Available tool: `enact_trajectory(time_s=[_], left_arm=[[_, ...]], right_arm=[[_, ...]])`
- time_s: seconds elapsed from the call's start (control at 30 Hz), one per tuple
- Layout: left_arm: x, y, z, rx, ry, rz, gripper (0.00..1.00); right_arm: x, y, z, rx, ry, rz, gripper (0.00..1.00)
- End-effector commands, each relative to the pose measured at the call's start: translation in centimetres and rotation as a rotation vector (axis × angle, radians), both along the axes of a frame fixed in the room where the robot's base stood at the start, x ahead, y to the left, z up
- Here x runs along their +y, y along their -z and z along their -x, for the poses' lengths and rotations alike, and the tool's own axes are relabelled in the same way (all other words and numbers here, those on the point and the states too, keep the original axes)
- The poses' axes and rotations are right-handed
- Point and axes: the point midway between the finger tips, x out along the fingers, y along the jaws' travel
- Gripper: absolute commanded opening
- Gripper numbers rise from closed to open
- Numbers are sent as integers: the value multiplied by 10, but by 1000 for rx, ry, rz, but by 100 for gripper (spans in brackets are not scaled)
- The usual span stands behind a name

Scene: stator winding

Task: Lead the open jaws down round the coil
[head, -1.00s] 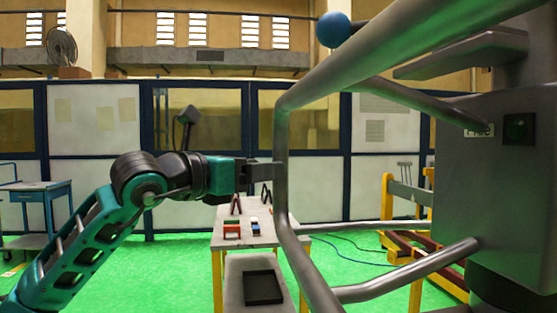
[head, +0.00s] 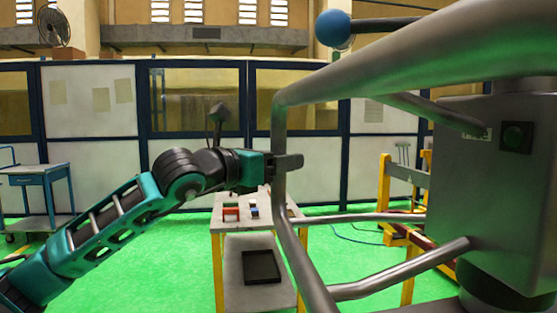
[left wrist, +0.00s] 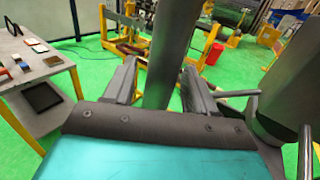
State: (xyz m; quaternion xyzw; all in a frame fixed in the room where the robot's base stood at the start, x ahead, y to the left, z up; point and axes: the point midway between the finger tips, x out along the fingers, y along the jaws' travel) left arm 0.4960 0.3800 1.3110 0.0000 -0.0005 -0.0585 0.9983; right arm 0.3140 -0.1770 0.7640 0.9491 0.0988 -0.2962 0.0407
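My left gripper (head: 288,162) is at the near vertical stretch of a bent grey tube (head: 279,125); one finger crosses in front of the tube in the head view. In the left wrist view the two fingers of my left gripper (left wrist: 160,72) stand apart, and the grey tube (left wrist: 167,50) runs between them, with gaps on both sides. The jaws are open and not closed on the tube. I cannot make out a thing that is clearly the coil. My right gripper is not in view.
The tube belongs to a large grey machine (head: 470,190) at the right, with a blue ball knob (head: 332,28). A table (head: 228,226) with small coloured blocks and a black tray (head: 262,267) stands behind. A yellow frame (head: 386,215) is at the right. Green floor lies open at the left.

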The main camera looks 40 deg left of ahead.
Motion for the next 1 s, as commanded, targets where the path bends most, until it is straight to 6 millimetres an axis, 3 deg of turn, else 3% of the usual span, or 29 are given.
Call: enact_trajectory(time_s=[0.07,0.57,1.0], left_arm=[[0,0,0,0,0,0,48],[0,0,0,1,0,0,0],[0,0,0,1,0,0,0]], right_arm=[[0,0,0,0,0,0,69],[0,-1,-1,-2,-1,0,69],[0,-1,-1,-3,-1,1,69]])
